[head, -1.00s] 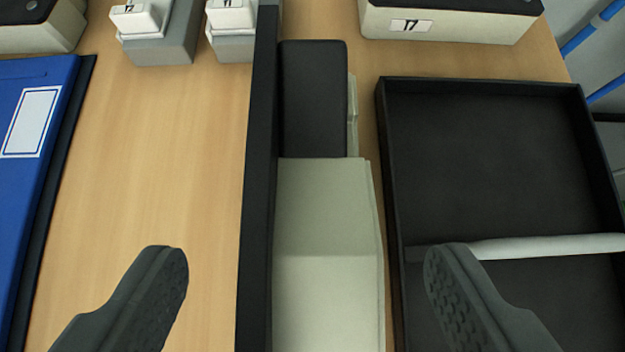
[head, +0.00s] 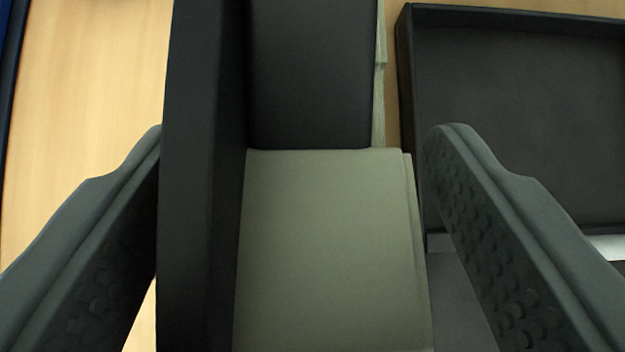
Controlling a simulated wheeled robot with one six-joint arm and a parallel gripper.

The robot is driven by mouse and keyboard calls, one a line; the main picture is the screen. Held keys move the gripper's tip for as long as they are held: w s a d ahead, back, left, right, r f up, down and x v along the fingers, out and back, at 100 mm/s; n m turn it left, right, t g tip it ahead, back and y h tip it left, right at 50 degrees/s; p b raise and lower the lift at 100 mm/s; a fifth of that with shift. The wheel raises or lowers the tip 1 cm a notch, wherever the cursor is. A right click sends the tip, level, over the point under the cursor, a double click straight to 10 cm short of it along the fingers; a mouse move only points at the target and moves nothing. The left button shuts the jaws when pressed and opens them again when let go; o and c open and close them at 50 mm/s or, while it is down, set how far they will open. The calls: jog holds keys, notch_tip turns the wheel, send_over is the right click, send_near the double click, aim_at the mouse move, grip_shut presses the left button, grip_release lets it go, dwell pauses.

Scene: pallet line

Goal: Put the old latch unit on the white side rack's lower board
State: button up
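My gripper (head: 300,132) is open, with one finger left of the plate and the other right of the cream body. A small gap shows at the right finger; contact at the left is unclear. The white side rack is not in view.
A black tray (head: 408,120) with raised walls lies close on the right, partly behind the right finger. Bare wooden table (head: 90,90) shows on the left. A blue thing (head: 12,30) is just visible at the far left edge.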

jog(key=c, duration=1.1)
grip_shut()
jog(key=shift+r, duration=0.15)
